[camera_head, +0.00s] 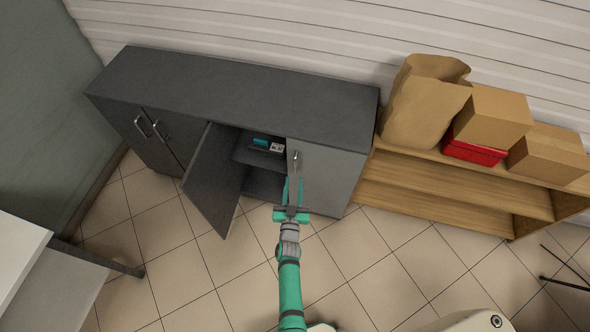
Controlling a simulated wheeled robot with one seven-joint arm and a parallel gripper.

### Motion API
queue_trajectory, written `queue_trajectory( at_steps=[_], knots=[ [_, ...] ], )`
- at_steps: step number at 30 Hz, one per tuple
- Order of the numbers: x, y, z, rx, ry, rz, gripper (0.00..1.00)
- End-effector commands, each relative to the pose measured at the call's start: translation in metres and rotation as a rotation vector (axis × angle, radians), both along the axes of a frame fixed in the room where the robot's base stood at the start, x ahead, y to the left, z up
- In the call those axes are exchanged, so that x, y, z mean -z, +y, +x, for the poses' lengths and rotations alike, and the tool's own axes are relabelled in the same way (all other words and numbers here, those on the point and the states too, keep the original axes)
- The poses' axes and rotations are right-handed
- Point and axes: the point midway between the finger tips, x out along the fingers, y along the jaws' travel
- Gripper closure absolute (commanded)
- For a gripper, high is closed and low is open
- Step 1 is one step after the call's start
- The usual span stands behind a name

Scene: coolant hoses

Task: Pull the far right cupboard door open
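The dark grey cupboard (240,88) stands against the wall. Its far right door (328,178) appears shut, with a metal handle (297,157) near the upper left edge. My gripper (294,183) is in front of that door's left edge, its fingers pointing at the cupboard just below the visible part of the handle. The fingers hide part of the handle area, and I cannot tell whether they touch it or how far apart they are.
The neighbouring door (213,180) hangs open to the left of my gripper, showing shelves with small teal and white items (268,146). Two left doors are shut. A wooden shelf (450,190) with boxes stands at right. The tiled floor (375,270) in front is clear.

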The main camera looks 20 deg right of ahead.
Motion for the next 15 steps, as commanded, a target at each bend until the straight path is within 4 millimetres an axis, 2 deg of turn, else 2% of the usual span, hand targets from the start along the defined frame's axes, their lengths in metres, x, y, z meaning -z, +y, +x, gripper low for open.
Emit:
queue_trajectory(
  at_steps=[6,15],
  knots=[
    [-0.001,-0.013,0.035,-0.002,0.000,-0.002,0.70],
    [0.000,-0.024,0.060,-0.002,-0.001,-0.001,0.70]
  ],
)
